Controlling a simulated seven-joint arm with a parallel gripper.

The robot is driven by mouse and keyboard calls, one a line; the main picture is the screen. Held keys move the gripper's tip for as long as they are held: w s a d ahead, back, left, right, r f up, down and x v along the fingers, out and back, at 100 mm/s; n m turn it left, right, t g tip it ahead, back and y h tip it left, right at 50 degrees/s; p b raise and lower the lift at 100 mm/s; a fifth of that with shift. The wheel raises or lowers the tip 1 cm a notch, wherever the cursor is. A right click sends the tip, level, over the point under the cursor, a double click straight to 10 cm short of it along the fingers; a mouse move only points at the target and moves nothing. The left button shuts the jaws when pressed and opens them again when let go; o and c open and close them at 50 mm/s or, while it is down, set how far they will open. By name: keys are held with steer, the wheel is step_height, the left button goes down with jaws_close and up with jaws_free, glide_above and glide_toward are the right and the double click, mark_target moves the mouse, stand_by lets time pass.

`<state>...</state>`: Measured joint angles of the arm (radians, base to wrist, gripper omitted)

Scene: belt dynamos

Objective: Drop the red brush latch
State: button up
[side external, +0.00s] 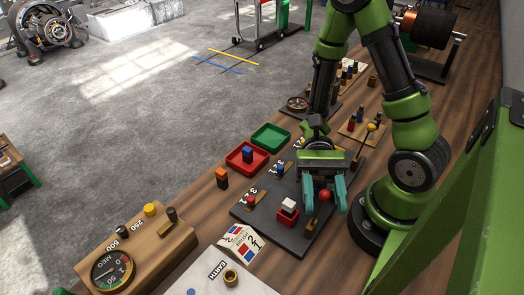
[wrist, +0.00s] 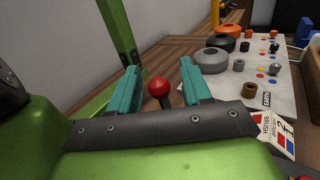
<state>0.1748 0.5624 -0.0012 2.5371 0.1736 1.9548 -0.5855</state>
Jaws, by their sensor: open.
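A red ball knob (side external: 325,195) on a short dark stem stands at the right part of a dark board (side external: 262,217). It also shows in the wrist view (wrist: 158,87), upright. My gripper (side external: 325,207) is open, its two teal fingers on either side of the knob. In the wrist view the gripper (wrist: 159,70) has clear gaps between each finger and the knob. I cannot tell exactly how low the fingertips are against the stem.
A white block (side external: 289,204) sits in a small red holder close left of my gripper. Red (side external: 236,161) and green (side external: 277,132) trays lie behind. A folded card (side external: 240,242) stands in front. A yellow-topped rod (side external: 371,127) rises behind right.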

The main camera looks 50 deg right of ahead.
steer(key=shift+s+a, duration=0.3)
steer(key=shift+a, duration=0.1)
jaws_close()
